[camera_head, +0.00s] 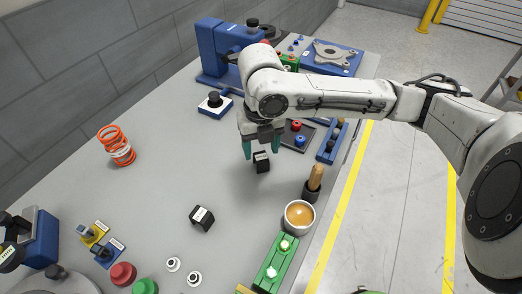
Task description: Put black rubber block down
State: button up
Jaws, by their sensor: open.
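A black rubber block (261,162) with a small white label is just below and between the green fingertips of my gripper (262,149). My gripper points down over the middle of the grey table and is open. The right finger is close beside the block; I cannot tell whether it touches. The block appears to be at the table surface, though the exact contact is hard to see. A second black block (202,218) with a white label lies on the table, nearer and to the left, apart from my gripper.
A wooden-handled tool in a dark holder (313,183) and a cup with brown contents (299,216) stand to the right. A dark tray with red and blue parts (298,135) lies behind. An orange coil spring (117,146) stands left. The table's left middle (165,185) is clear.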

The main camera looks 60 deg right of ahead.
aim_at(261, 156)
notch_tip(261, 156, up, 10)
jog(key=shift+p, duration=0.3)
